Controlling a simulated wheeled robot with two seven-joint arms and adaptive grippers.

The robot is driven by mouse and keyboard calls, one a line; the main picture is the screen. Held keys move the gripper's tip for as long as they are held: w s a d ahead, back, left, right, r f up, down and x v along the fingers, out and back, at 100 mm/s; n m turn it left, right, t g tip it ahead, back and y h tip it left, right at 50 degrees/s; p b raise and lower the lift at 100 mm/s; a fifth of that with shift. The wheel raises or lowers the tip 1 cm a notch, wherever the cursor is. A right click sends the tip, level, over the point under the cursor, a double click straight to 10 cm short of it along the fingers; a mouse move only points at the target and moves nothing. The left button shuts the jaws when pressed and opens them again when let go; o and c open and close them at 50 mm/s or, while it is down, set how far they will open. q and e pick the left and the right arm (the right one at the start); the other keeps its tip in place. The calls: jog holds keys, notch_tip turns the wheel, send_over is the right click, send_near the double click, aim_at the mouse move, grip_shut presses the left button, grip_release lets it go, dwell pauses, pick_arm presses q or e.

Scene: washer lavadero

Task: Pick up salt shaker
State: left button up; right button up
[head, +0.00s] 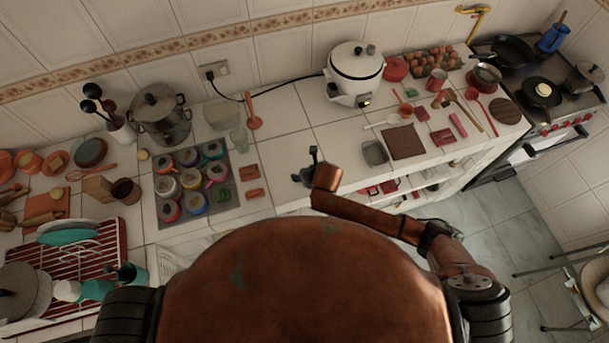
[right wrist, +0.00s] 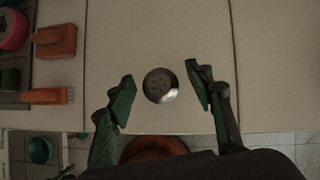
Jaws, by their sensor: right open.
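The salt shaker (right wrist: 160,86) shows in the right wrist view as a round metal cap with small holes, seen from above on the pale tiled counter. My right gripper (right wrist: 160,92) is open, with one dark green finger left of the shaker and the other right of it. Gaps remain between the shaker and both fingers. In the head view my right gripper (head: 307,173) is over the counter's front part, and I cannot make out the shaker there. My left gripper is not in view.
Two orange items (right wrist: 50,96) lie left of the shaker, near a tray of colourful pots (head: 205,225). A rice cooker (head: 354,75) stands behind, and a grey container (head: 375,153) is to the right. The counter's front edge is close to the shaker.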

jog(key=shift+c, duration=0.4)
jog(key=c, duration=1.2)
jog(key=shift+r, duration=0.1)
